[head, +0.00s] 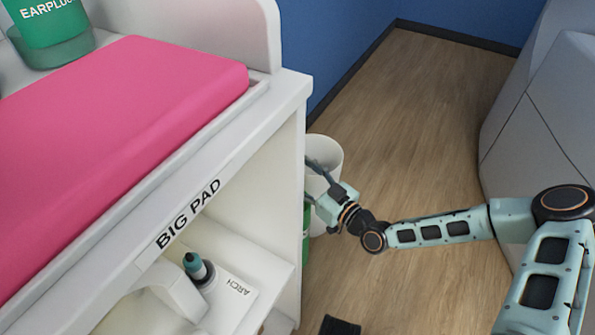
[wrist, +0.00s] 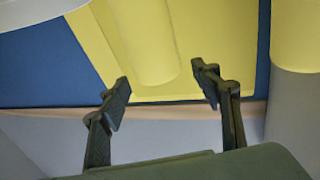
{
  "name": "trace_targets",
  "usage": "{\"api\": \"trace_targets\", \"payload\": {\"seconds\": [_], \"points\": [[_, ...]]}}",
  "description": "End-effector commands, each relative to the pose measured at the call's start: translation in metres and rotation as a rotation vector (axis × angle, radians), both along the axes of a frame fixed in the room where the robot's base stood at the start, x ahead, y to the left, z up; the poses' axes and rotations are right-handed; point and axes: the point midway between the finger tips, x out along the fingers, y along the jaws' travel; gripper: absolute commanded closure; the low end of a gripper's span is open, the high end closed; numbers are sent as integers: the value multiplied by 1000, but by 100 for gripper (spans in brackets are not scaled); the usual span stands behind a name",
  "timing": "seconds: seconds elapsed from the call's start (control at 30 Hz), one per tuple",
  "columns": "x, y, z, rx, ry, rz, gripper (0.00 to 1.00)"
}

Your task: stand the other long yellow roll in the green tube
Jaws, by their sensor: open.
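In the wrist view a yellow roll (wrist: 150,45) with a rounded end points down toward the gap between my fingers. My gripper (wrist: 165,80) is open; its two dark fingers stand apart and do not visibly hold the roll. In the head view my gripper (head: 322,188) is at the right end of the white cabinet, with its fingertips partly hidden by the cabinet's edge. A narrow green strip (head: 306,228), perhaps the green tube, shows between the cabinet and a white bin; most of it is hidden. Another yellow rounded shape (wrist: 298,35) is at the wrist view's right edge.
The white cabinet (head: 290,115) carries a pink pad (head: 120,120) and a green earplug container (head: 50,35). The white bin (head: 330,150) stands on the floor beside my gripper. A flat yellow panel (wrist: 215,60) lies behind the roll. The wooden floor (head: 430,120) is mostly clear.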

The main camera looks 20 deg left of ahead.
Motion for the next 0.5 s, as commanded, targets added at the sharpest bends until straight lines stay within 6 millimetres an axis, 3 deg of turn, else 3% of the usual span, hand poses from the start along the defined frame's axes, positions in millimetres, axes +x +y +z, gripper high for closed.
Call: {"api": "trace_targets", "payload": {"seconds": [0.23,0.5], "points": [[-6,-19,0,-1,0,-2,42],[-28,-73,0,-2,0,-3,42]]}}
